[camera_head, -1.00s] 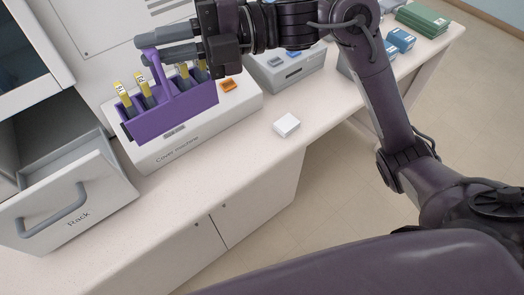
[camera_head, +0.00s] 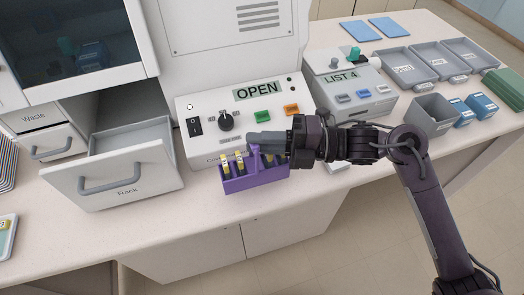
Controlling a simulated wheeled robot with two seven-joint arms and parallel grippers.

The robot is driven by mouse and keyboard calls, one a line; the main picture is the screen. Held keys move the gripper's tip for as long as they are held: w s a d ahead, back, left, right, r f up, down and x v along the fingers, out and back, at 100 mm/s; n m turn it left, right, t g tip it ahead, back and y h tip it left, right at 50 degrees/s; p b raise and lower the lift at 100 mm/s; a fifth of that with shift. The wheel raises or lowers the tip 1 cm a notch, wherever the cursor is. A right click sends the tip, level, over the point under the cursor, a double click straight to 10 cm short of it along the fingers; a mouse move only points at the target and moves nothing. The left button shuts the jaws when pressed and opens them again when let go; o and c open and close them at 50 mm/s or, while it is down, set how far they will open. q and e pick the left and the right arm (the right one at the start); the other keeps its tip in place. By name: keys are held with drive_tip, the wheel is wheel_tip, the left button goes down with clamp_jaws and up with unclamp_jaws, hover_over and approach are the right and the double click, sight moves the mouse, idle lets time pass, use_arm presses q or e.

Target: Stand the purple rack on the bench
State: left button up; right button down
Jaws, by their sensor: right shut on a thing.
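The purple rack (camera_head: 256,178) is an open box with a central handle. It holds several slides with yellow labelled tops. It is upright at the front of the white machine, over the front part of the bench (camera_head: 190,222). My right gripper (camera_head: 258,142) comes in from the right and is shut on the rack's handle. I cannot tell whether the rack's bottom touches the bench. My left gripper is not in view.
The machine (camera_head: 190,155) with an OPEN display stands behind the rack. An open drawer marked Rack (camera_head: 150,175) juts out at the left. A LIST 4 device (camera_head: 355,100) and grey trays (camera_head: 410,68) stand to the right. Bare bench lies left of the rack.

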sight(262, 164)
wheel_tip(262, 164, down, 4)
drive_tip(key=shift+f+p, duration=0.25)
drive_tip(key=shift+p, duration=0.2)
drive_tip(key=shift+f, duration=0.1)
drive_tip(key=shift+f+b, duration=0.2)
drive_tip(key=shift+b, duration=0.1)
drive_tip(key=c, duration=1.4)
unclamp_jaws()
drive_tip(key=shift+r, duration=0.1)
